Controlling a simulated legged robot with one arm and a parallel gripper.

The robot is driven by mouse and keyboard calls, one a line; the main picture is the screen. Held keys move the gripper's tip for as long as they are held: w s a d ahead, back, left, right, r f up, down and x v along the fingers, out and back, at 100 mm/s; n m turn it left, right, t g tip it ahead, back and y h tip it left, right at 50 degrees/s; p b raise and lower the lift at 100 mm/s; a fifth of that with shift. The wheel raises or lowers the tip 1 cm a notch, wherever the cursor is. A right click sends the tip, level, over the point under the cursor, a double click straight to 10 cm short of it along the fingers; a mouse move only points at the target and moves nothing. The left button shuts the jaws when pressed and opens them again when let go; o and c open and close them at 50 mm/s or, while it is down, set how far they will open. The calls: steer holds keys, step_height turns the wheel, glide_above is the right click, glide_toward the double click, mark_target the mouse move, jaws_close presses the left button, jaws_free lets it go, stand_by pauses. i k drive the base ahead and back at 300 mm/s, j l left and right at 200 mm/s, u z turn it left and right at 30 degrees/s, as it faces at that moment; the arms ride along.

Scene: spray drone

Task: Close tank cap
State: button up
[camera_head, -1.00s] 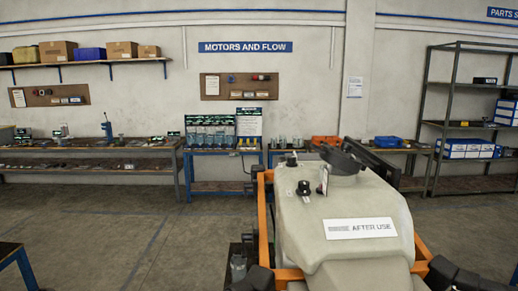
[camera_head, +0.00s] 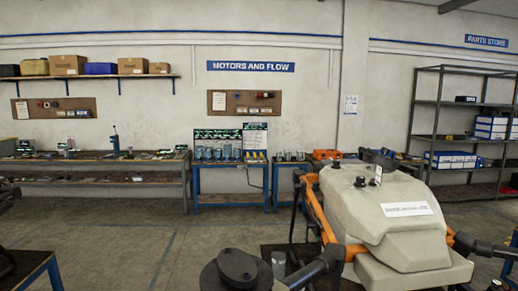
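The spray tank (camera_head: 385,215) is a pale beige moulded body with a white label on its near face. It sits in an orange-and-black drone frame at the right. The black tank cap (camera_head: 378,158) shows at the far top end of the tank, partly hidden behind the tank's upper edge. I cannot tell whether it is seated or raised. A small black knob (camera_head: 360,181) and a small upright white tag (camera_head: 378,174) are on the tank top. My gripper is not in view.
A black drone motor (camera_head: 236,268) and black arm tubes stand out at the lower middle. A blue-legged table (camera_head: 30,268) is at the lower left. Workbenches (camera_head: 90,170) and shelving (camera_head: 465,130) line the back wall. The floor (camera_head: 130,235) at left is mostly clear.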

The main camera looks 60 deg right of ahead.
mark_target(390, 163)
steer(key=i+j+z, duration=0.1)
steer(key=i, duration=0.3)
steer(key=i+j+z, duration=0.1)
steer(key=i+j, duration=0.2)
steer(key=i, duration=0.15)
steer(key=i+l+z, duration=0.15)
steer(key=z, duration=0.25)
steer(key=i+z, duration=0.55)
steer(key=z, duration=0.3)
steer(key=i+z, duration=0.25)
steer(key=z, duration=0.15)
steer(key=i+z, duration=0.25)
steer(key=z, duration=0.15)
steer(key=i+z, duration=0.25)
steer(key=z, duration=0.15)
steer(key=i+j+z, duration=0.2)
steer(key=z, duration=0.2)
steer(key=i+j+z, duration=0.2)
steer(key=z, duration=0.2)
steer(key=i+j+z, duration=0.15)
steer(key=j+z, duration=0.25)
steer(key=l, duration=0.15)
